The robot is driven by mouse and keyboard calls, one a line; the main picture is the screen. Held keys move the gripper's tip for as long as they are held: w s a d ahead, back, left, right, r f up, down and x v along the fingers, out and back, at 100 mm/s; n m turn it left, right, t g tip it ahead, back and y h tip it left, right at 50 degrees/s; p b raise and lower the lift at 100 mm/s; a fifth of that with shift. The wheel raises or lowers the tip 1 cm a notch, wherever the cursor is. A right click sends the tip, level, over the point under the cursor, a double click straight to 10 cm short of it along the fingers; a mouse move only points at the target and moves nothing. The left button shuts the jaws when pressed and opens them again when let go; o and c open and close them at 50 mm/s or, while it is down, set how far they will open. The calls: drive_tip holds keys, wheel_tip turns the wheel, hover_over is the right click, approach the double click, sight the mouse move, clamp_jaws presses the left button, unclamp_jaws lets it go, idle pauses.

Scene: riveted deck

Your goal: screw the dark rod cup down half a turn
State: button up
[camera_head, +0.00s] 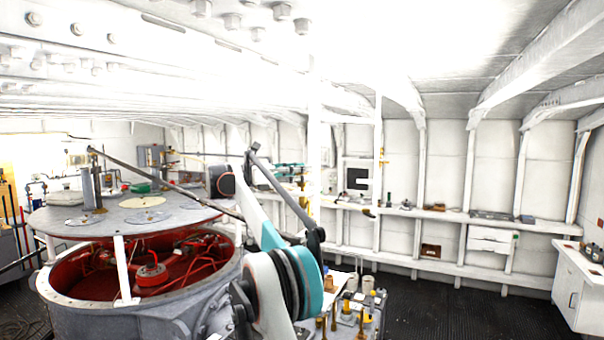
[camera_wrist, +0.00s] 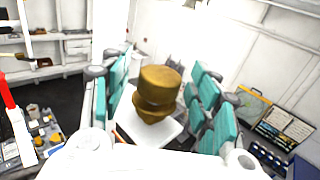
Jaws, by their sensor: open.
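A dark gold, stepped round piece, which looks like the rod cup (camera_wrist: 158,82), stands out between my finger pads in the wrist view. It has a broad flat top, a groove and a narrower lower part, and it looks slightly tilted in that picture. My gripper (camera_wrist: 160,68) is open, with teal pads to the left and right of the cup. Gaps show on both sides, and I see no contact. Below the cup is a pale flat surface (camera_wrist: 168,132); how the cup joins it is hidden. In the head view I cannot pick out the cup with certainty.
A large round drum (camera_head: 75,312) with a red interior and raised grey lid (camera_head: 55,222) stands at left. A bench (camera_head: 345,332) with brass posts and small bottles is at front centre. A shelf (camera_head: 450,215) runs along the wall. Dark floor (camera_head: 440,305) is clear at right.

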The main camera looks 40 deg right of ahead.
drive_tip(key=v, duration=0.7)
